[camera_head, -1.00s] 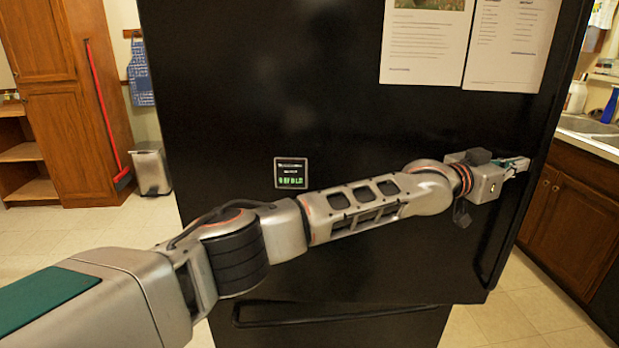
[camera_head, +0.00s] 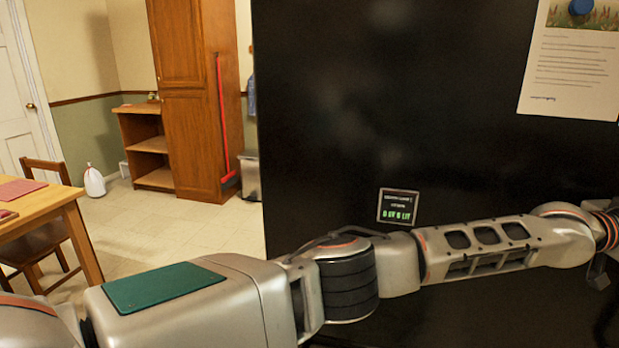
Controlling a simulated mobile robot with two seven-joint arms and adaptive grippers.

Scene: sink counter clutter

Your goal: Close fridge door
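The black fridge door (camera_head: 330,100) fills the right half of the head view, with a small lit panel (camera_head: 398,206) and a paper sheet (camera_head: 570,60) on it. I cannot tell from this view whether it is fully shut. Its right edge and handle are outside the picture. My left arm crosses in front of the door from the lower left. Its wrist reaches the right edge of the picture, and the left gripper is cut off there. My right gripper does not show.
A wooden table (camera_head: 40,205) and chair (camera_head: 45,240) stand at the left. A wooden cabinet (camera_head: 185,110), a red pole (camera_head: 220,120) and a metal bin (camera_head: 250,175) stand behind. The tiled floor (camera_head: 165,240) between table and fridge is clear.

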